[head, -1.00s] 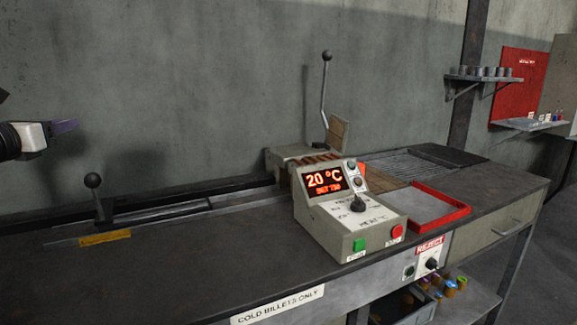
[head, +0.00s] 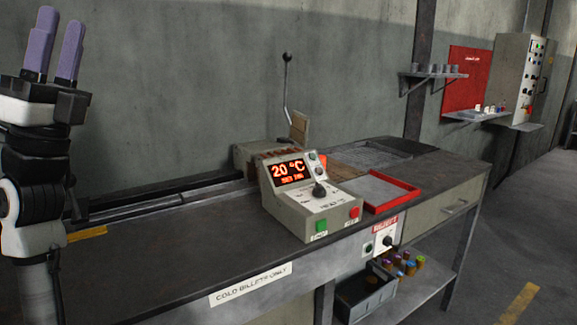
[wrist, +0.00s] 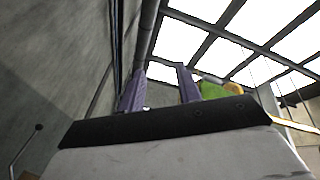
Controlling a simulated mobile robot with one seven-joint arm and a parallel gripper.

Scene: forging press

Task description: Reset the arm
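My gripper (head: 54,50) is at the far left of the head view, raised above the bench with its two purple fingers pointing up. The fingers are apart with nothing between them. In the wrist view my gripper (wrist: 160,90) also shows its fingers apart and empty, facing the bright ceiling panels. The upright arm hides part of the left end of the bench (head: 150,265).
A control box (head: 310,195) reading 20 °C stands on the bench, with a red-rimmed tray (head: 413,190) to its right. A lever (head: 287,90) rises behind it. A wall shelf (head: 435,75) and a control cabinet (head: 515,75) are farther right. The floor at right is clear.

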